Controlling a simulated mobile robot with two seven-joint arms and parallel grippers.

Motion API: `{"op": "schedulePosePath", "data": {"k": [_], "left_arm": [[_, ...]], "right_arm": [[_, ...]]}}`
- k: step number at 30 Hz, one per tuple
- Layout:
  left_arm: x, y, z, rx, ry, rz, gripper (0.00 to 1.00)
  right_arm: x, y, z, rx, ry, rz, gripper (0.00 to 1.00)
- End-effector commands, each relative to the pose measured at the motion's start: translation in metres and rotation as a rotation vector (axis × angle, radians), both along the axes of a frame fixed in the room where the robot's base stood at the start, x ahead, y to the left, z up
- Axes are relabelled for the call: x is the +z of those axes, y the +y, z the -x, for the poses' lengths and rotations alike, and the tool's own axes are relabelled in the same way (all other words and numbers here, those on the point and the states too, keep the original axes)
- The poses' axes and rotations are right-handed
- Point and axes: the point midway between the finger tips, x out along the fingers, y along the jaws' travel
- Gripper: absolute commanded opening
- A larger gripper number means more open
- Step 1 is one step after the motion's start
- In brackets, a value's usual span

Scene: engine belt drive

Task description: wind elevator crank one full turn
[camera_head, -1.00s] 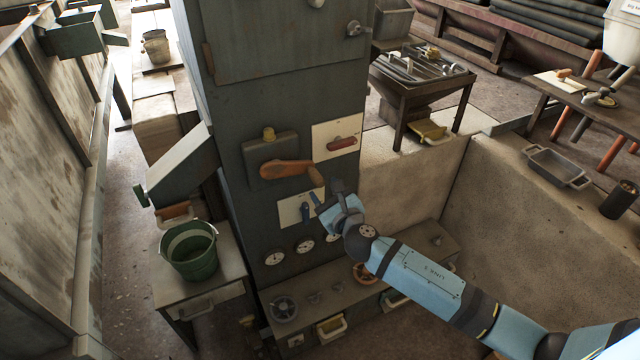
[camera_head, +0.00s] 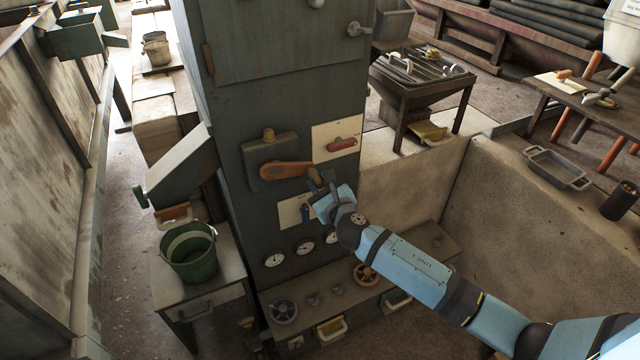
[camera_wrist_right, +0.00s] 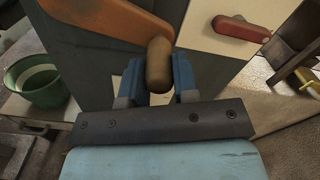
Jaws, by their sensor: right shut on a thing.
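The crank has an orange arm (camera_head: 285,170) on a dark plate on the tall grey cabinet (camera_head: 285,110). Its arm points right, nearly level. In the right wrist view the orange arm (camera_wrist_right: 115,20) comes in from the upper left, and the brown handle (camera_wrist_right: 158,66) stands between the two blue fingers. My right gripper (camera_head: 320,181) is shut on this handle; it also shows in the right wrist view (camera_wrist_right: 157,80). In the head view my gripper hides most of the handle. My left gripper is not in view.
A red lever on a pale plate (camera_head: 338,140) is just above right of my gripper. A blue lever on another pale plate (camera_head: 293,211) and several gauges (camera_head: 305,247) are below. A green bucket (camera_head: 190,252) stands on a side table at left.

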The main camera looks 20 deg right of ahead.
Motion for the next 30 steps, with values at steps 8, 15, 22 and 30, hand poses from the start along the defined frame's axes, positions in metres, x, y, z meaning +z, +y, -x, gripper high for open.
{"op": "schedulePosePath", "data": {"k": [8,15,22,30], "left_arm": [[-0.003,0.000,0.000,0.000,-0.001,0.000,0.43],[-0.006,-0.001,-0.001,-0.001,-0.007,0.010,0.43],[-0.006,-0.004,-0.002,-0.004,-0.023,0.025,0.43],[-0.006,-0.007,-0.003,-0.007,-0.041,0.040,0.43]], "right_arm": [[-0.007,0.002,0.000,0.000,0.003,-0.059,0.00],[-0.021,0.007,0.000,0.000,0.009,-0.219,0.00],[-0.037,0.018,0.001,-0.001,0.016,-0.435,0.00],[-0.052,0.035,0.002,0.000,0.025,-0.693,0.00]]}}
